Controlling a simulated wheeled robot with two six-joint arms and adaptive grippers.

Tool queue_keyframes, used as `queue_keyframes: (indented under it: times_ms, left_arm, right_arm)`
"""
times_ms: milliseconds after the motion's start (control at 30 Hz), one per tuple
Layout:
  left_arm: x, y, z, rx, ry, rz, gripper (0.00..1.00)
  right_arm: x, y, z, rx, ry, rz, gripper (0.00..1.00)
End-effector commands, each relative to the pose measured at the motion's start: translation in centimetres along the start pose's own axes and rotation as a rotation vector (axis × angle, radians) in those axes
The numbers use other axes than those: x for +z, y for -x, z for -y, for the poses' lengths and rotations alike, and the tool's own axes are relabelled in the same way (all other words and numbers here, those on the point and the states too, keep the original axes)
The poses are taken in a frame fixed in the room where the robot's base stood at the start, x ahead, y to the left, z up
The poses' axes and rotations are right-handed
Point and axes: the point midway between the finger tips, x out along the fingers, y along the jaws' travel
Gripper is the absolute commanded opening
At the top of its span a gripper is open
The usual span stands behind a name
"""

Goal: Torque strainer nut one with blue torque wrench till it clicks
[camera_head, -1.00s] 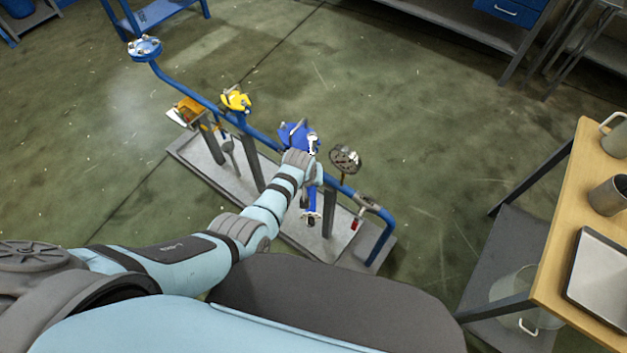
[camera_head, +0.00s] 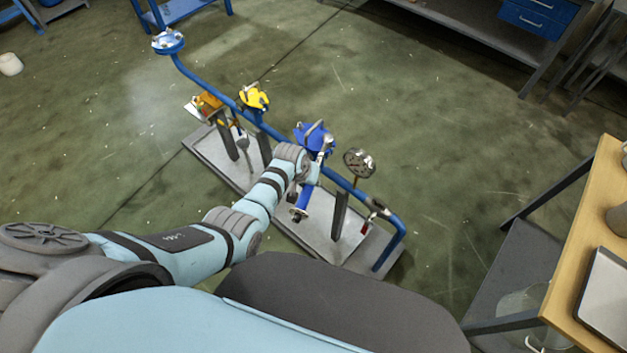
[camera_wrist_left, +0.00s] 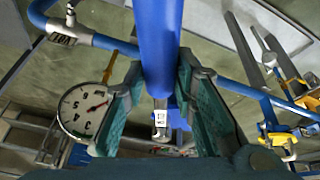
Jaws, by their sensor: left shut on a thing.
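In the left wrist view, the wrench's blue grip (camera_wrist_left: 158,45) lies between the two finger pads of my left gripper (camera_wrist_left: 160,100). The wrench's metal end (camera_head: 327,146) is beside the blue strainer (camera_head: 312,136) on the pipe. The strainer nuts and the exact contact are too small or hidden to tell. My right gripper is not in view.
The blue pipe (camera_head: 210,95) runs across a grey skid (camera_head: 215,168) with upright posts. A dial gauge (camera_head: 359,163) is close right of the strainer; it also shows in the left wrist view (camera_wrist_left: 82,110). A yellow valve (camera_head: 254,97) is to the left. A wooden-topped table (camera_head: 575,230) stands right.

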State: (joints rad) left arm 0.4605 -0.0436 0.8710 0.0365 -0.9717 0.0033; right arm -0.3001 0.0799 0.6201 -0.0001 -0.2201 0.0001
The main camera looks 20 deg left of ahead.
Motion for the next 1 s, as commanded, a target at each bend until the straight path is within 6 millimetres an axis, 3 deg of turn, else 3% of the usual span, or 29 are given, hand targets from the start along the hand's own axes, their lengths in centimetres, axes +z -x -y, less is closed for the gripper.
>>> queue_keyframes:
  times_ms: [300,733,1000]
  left_arm:
    - [-0.4,0.2,2.2,0.038,-0.126,0.004,0.0]
    - [-0.6,0.1,2.9,0.047,-0.156,0.005,0.0]
    - [-0.4,0.2,2.0,0.037,-0.127,0.005,0.0]
  right_arm:
    - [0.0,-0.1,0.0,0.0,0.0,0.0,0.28]
    - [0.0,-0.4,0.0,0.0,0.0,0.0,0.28]
    - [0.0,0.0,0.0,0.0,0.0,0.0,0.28]
